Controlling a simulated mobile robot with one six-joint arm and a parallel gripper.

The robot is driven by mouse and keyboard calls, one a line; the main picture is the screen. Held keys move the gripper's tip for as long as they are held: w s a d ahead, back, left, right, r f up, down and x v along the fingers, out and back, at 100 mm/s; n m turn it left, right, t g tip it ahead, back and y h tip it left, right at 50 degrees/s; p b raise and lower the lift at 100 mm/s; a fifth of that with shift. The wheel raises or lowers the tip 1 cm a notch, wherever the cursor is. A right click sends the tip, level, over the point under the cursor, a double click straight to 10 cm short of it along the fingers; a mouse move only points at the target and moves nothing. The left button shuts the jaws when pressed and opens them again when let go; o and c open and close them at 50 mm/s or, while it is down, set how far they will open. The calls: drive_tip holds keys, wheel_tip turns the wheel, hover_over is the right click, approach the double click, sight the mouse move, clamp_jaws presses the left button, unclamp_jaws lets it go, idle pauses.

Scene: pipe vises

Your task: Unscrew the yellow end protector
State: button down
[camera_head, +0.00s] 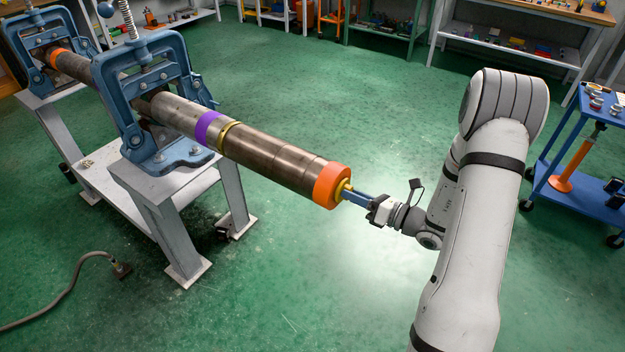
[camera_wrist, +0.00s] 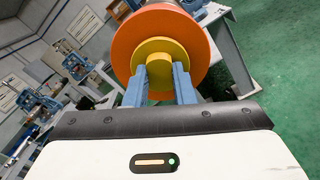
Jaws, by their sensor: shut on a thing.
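The yellow end protector (camera_wrist: 159,52) sits in the middle of an orange ring (camera_wrist: 127,45) at the near end of the pipe. In the head view the protector (camera_head: 346,188) shows as a small yellow piece at the orange end (camera_head: 328,186). My gripper (camera_head: 354,196) reaches it from the right. In the wrist view its two blue fingers (camera_wrist: 168,78) are shut on the protector's yellow stub, one on each side. The pipe (camera_head: 270,158) lies level and has a purple band and a brass-coloured ring. The thread is hidden.
Two blue pipe vises, one near (camera_head: 150,95) and one far (camera_head: 40,45), hold the pipe on a grey stand (camera_head: 170,190). A blue cart (camera_head: 585,170) stands at the right. A hose (camera_head: 60,290) lies on the floor at the left. The green floor below the pipe end is clear.

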drive_tip(key=shift+f+n+b, duration=0.1)
drive_tip(key=shift+n+b, duration=2.2)
drive_tip(key=shift+n+b, duration=0.5)
drive_tip(key=shift+b, duration=0.1)
drive_tip(key=shift+n+b, duration=2.3)
drive_tip(key=shift+b, duration=0.65)
drive_tip(key=shift+n+b, duration=0.4)
drive_tip(key=shift+b, duration=0.15)
drive_tip(key=shift+s+n+b, duration=0.1)
drive_tip(key=shift+n+b, duration=2.1)
drive_tip(key=shift+b, duration=1.15)
drive_tip(key=shift+n+b, duration=3.1)
drive_tip(key=shift+b, duration=2.35)
